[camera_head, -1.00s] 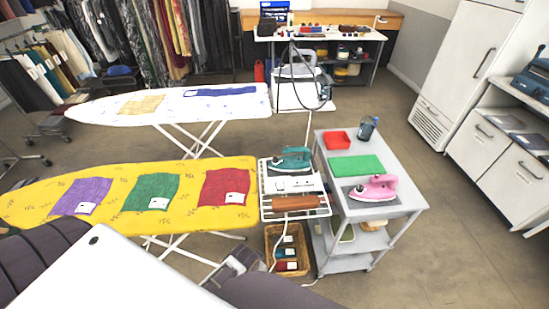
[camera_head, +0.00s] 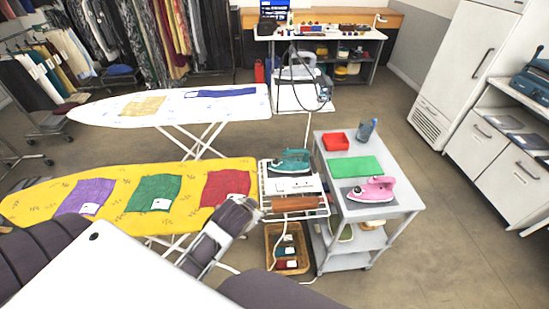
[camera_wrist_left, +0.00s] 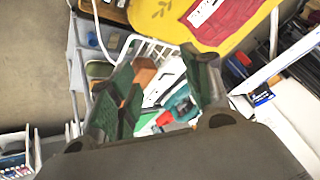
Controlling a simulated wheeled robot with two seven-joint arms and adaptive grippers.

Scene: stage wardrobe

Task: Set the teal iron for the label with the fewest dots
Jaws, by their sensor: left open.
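The teal iron (camera_head: 292,162) stands on the white rack at the right end of the yellow ironing board (camera_head: 120,215). In the left wrist view the teal iron (camera_wrist_left: 178,108) lies beyond and between the spread fingers. My left gripper (camera_head: 238,212) is open and empty, over the board's right end, left of and nearer than the iron. Purple (camera_head: 85,195), green (camera_head: 153,190) and red (camera_head: 222,184) cloths lie on the board. White labels show on the purple (camera_head: 89,208) and green (camera_head: 161,204) cloths; the red cloth's label (camera_wrist_left: 203,12) shows in the wrist view. Label dots are too small to read. My right gripper is out of view.
A brown roll (camera_head: 295,203) lies on the rack's near side. A basket (camera_head: 270,255) stands below. The floor right of the cart is clear.

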